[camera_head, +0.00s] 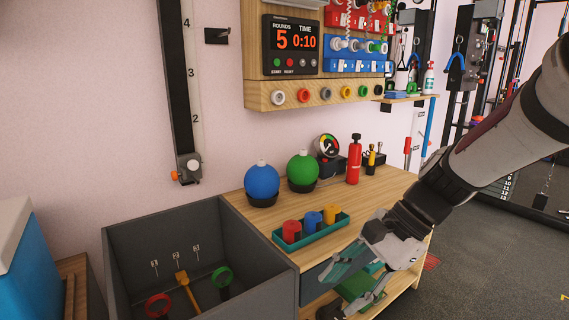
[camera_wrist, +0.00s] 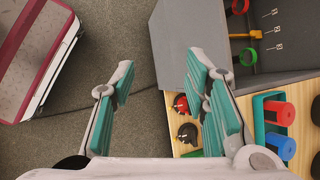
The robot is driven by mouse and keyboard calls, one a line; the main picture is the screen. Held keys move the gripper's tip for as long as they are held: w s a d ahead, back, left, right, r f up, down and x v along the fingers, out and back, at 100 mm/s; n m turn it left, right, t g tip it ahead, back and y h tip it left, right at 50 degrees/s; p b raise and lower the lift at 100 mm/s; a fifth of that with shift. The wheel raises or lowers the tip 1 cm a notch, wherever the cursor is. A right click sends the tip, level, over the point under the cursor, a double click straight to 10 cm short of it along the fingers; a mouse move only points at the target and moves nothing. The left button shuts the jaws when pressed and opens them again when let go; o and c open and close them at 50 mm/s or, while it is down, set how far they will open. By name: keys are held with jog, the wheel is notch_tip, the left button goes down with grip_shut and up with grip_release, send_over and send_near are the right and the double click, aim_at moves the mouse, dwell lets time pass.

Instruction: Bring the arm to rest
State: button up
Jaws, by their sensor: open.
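My gripper (camera_head: 350,288) is in front of the wooden bench (camera_head: 390,192) in the head view, with my arm reaching in from the right. In the wrist view my gripper (camera_wrist: 160,66) shows two teal-padded fingers spread apart with nothing between them. Grey floor (camera_wrist: 145,120) lies beyond the gap, and the right finger overlaps the bench's edge. The gripper partly hides the lower front of the bench in the head view.
A teal tray (camera_head: 325,232) with red, blue and yellow cylinders sits on the bench. Blue (camera_head: 262,182) and green (camera_head: 302,168) balls stand behind it. A grey open bin (camera_head: 235,238) adjoins the bench. A red bottle (camera_head: 354,160) stands further back.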

jog(key=s+d+r+n+h, duration=0.2)
jog(key=s+d+n+h, duration=0.3)
jog(key=s, duration=0.7)
jog(key=s+d+r+n+h, duration=0.2)
jog(key=s+d+n, duration=0.3)
jog(key=s, duration=0.7)
notch_tip(320, 180, up, 35)
jog(key=n+t+p, duration=0.1)
jog(key=t+p, duration=0.3)
jog(key=p, duration=2.9)
jog(key=shift+a+r+n+t, duration=0.15)
jog(key=shift+a+n+t, duration=0.15)
jog(key=shift+a+n, duration=0.15)
jog(key=shift+s, duration=0.1)
